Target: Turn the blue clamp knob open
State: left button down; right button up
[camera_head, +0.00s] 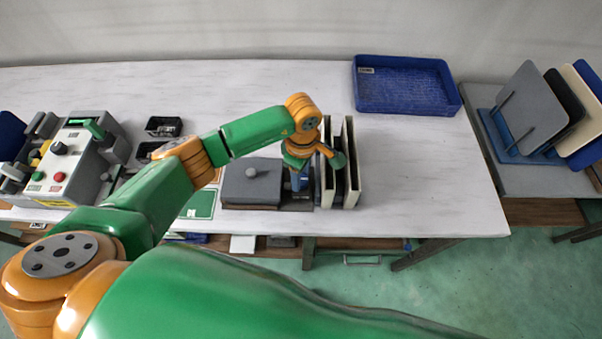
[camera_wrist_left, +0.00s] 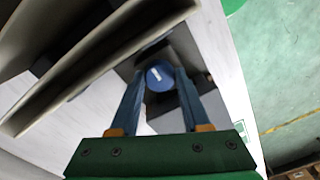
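The blue clamp knob (camera_wrist_left: 158,76) shows in the left wrist view as a round blue cap with a short white slanted mark. My left gripper (camera_wrist_left: 160,71) has one blue finger on each side of it, with little or no gap visible. I cannot tell whether the fingers press on the knob. In the head view my left gripper (camera_head: 299,181) points down between the grey block with a small round knob and the upright panels. The clamp knob is hidden there by my gripper. My right gripper is not in view.
Upright cream and dark panels (camera_head: 350,165) stand just right of my left gripper. A grey block (camera_head: 252,183) lies to its left. A blue tray (camera_head: 405,87) sits at the back right. A machine with buttons (camera_head: 65,165) stands at the left. The table's front right is clear.

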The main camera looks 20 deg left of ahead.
pick_arm(q)
jog(key=shift+n, duration=0.3)
jog(key=n+b, duration=0.1)
jog(key=n, duration=0.1)
jog(key=shift+f+n, duration=0.1)
jog(key=shift+n, duration=0.2)
jog(key=n+b, duration=0.2)
jog(key=n, duration=0.3)
jog(key=shift+n, duration=0.3)
jog(key=n+b, duration=0.1)
jog(key=n, duration=0.3)
jog(key=shift+n+b, duration=0.6)
jog(key=shift+n, duration=1.9)
jog(key=shift+c, duration=1.8)
grip_release()
jog(key=shift+a, duration=0.15)
